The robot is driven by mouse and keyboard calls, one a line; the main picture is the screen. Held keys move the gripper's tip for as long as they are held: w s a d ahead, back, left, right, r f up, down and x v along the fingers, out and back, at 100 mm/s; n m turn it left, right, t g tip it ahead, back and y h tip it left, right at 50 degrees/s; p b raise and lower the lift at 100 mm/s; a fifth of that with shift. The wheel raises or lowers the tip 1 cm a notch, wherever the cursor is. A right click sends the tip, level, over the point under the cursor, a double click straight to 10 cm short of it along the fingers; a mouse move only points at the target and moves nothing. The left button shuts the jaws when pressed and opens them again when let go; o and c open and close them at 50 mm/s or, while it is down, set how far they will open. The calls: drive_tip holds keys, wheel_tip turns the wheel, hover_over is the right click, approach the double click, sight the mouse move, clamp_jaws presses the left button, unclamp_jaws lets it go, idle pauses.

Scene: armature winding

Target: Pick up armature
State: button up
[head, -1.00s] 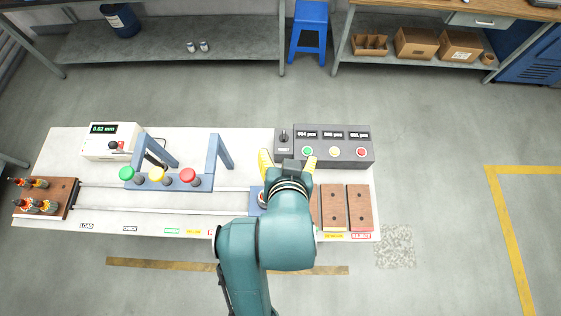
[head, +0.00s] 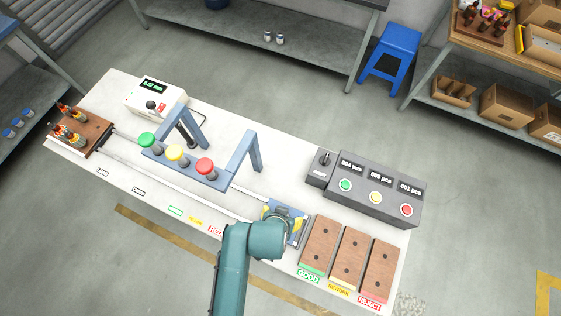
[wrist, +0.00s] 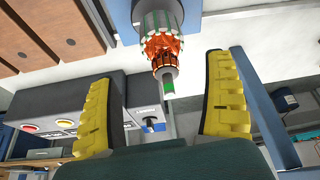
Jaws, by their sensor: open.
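An armature (wrist: 160,40) with a white-green body, copper windings and a green-banded shaft shows at the top of the wrist view. It is at a blue block (wrist: 122,22), which also shows at the right end of the rail in the head view (head: 300,229). My gripper (head: 283,221) is over this block and hides most of it there. In the wrist view its two yellow fingers (wrist: 160,85) are wide apart, with the armature's shaft end between and beyond their tips. The fingers do not appear to touch it. More armatures (head: 70,124) stand on a wooden rack at the far left.
Blue gantry frames (head: 243,161) with green, yellow and red knobs stand over the rail. A grey counter box (head: 366,187) is behind my gripper. Three wooden trays, good (head: 320,243), rework (head: 349,257) and reject (head: 380,270), lie to the right.

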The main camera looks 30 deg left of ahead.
drive_tip(key=x, duration=0.4)
drive_tip(key=shift+s+a+f, duration=0.2)
drive_tip(key=shift+a, duration=0.1)
drive_tip(key=shift+w+f, duration=0.2)
drive_tip(key=shift+f, duration=0.25)
drive_tip(key=shift+c, duration=0.3)
